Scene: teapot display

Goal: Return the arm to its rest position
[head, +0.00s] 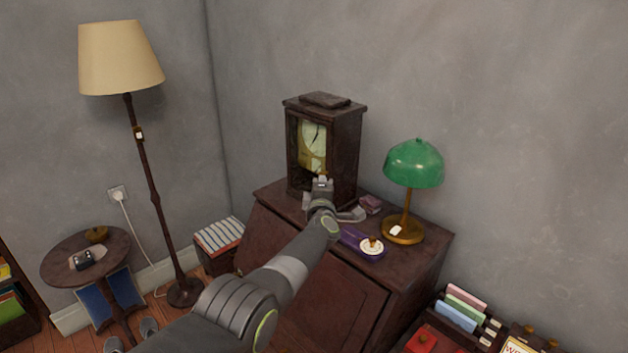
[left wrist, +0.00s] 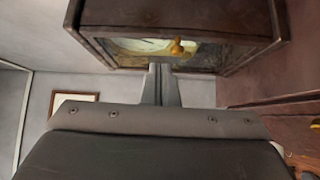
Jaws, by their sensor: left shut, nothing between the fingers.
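My left arm reaches from the bottom of the head view to the dark wooden clock (head: 348,128) on the bureau. My left gripper (head: 322,180) is in front of the clock's lower part; its fingers are together with nothing held. In the left wrist view the shut gripper fingers (left wrist: 160,70) point toward the clock case (left wrist: 190,20). A small brass piece (left wrist: 178,47) shows close to the fingertips; I cannot tell whether they touch. My right gripper is not in view.
The bureau (head: 430,245) also bears a green-shaded lamp (head: 413,165) and a purple tray (head: 352,238) close to my forearm. A floor lamp (head: 120,60) and a round side table (head: 60,255) stand at left. Cards in a box (head: 462,310) are at lower right.

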